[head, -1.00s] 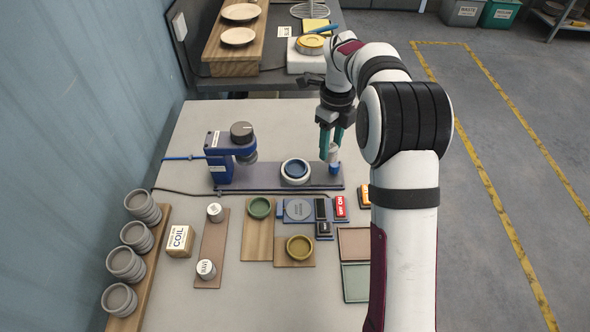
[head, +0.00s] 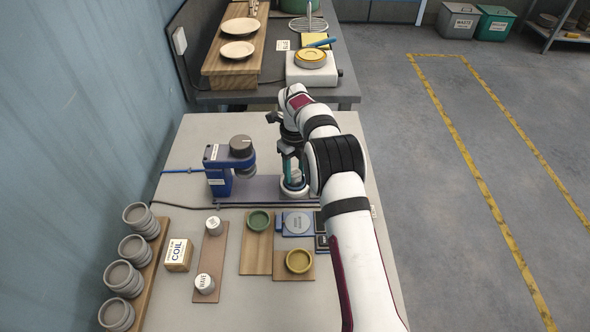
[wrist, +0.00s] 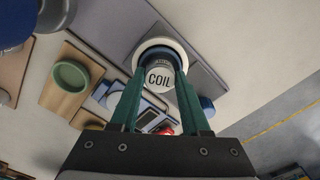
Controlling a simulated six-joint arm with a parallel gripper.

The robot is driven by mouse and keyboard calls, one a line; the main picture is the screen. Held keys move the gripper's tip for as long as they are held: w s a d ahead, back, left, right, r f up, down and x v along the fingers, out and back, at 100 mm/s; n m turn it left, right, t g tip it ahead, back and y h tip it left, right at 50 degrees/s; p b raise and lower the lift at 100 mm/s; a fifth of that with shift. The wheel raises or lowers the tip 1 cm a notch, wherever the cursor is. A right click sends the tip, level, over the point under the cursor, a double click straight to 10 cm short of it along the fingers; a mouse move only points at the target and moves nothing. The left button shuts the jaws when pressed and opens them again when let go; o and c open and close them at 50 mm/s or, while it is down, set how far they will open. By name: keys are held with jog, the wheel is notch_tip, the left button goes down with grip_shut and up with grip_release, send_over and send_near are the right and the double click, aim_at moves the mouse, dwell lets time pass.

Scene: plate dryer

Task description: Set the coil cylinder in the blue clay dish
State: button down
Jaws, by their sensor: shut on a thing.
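The coil cylinder (wrist: 158,79) is pale, with COIL printed on its top facing the wrist camera. My gripper (head: 293,178) is shut on it, with one teal finger on each side. In the wrist view the cylinder is over the blue clay dish (wrist: 158,54), whose dark blue inside shows around its far side. The dish sits in a white ring-shaped holder (head: 294,193) on the long blue base (head: 255,185). In the head view my fingers hide most of the dish. I cannot tell whether the cylinder touches the dish floor.
A short blue post (wrist: 207,104) is beside the dish. Green (head: 258,220) and yellow (head: 299,261) dishes, a WAVE cylinder (head: 204,284) and a COIL box (head: 178,254) stand nearer.

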jog(key=shift+f, duration=0.2)
jog(key=shift+c, duration=1.9)
grip_release()
